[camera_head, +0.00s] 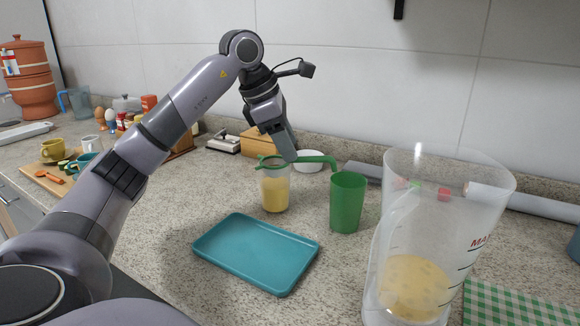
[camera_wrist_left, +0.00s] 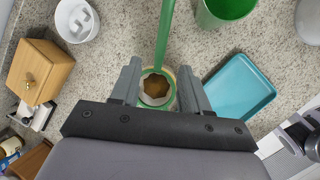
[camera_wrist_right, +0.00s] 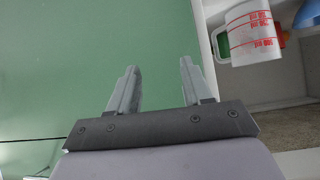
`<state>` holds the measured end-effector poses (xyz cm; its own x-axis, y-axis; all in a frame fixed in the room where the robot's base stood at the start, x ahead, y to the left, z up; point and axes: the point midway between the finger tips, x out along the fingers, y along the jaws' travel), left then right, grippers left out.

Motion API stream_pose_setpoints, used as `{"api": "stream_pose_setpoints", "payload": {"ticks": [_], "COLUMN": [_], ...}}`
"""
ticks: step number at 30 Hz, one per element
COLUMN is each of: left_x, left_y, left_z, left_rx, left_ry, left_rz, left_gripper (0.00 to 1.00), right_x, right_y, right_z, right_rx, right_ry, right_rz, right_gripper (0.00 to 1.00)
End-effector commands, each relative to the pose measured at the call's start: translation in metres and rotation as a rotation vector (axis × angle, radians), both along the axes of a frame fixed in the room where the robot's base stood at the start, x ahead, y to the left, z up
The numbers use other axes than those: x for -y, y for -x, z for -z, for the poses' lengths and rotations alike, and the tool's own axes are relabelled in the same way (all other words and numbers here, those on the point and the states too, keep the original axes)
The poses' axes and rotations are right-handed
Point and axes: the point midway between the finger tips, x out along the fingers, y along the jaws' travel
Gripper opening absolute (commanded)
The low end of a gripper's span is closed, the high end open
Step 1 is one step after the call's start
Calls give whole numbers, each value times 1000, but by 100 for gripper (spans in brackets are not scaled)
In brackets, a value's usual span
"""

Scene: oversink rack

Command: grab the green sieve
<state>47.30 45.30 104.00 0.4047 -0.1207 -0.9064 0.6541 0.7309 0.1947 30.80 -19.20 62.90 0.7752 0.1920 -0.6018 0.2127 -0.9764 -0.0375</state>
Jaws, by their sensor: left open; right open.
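The green sieve (camera_head: 318,159) rests on top of a clear cup of yellow liquid (camera_head: 276,192), its handle reaching right toward a green cup (camera_head: 346,203). In the left wrist view the sieve's green handle (camera_wrist_left: 165,38) runs up the picture, and its ring sits over the cup's mouth between my fingers. My left gripper (camera_head: 287,153) is above the sieve, pointing down. In its wrist view the left gripper (camera_wrist_left: 162,82) is open, with its fingers on either side of the ring; contact cannot be told. My right gripper (camera_wrist_right: 158,75) is open and empty, away from the sieve.
A teal tray (camera_head: 257,253) lies in front of the cup. A large clear measuring jug (camera_head: 425,240) stands at the right beside a green checked cloth (camera_head: 515,306). A white bowl (camera_head: 308,161) and a wooden box (camera_head: 255,143) are behind. The right wrist view shows a white measuring cup (camera_wrist_right: 250,35).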

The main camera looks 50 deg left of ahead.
Motion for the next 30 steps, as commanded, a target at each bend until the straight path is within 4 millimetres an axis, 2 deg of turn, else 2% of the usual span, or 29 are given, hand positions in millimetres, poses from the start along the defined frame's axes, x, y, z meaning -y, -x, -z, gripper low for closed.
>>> {"api": "stream_pose_setpoints", "payload": {"ticks": [12, 19, 20, 21, 24, 30], "left_x": [11, 11, 11, 11, 11, 11], "left_y": [-26, -28, -28, -28, -28, -28], "left_z": [44, 46, 46, 46, 46, 46], "left_rx": [-1, 1, 1, 1, 1, 2], "left_ry": [1, 0, 0, 0, 0, 0], "left_rz": [1, 1, 1, 1, 1, 1], "left_gripper": [45, 45, 42, 29, 0, 0], "right_x": [-1, -2, -2, -2, -2, -3], "right_y": [1, -2, -3, -3, -3, -3], "right_z": [5, 2, 2, 1, 1, 1], "right_rx": [-4, 3, 4, 5, 5, 5], "right_ry": [-6, -8, -7, -7, -7, -7], "right_rz": [0, -1, -1, -1, -1, -1], "right_gripper": [49, 49, 49, 49, 49, 49]}}
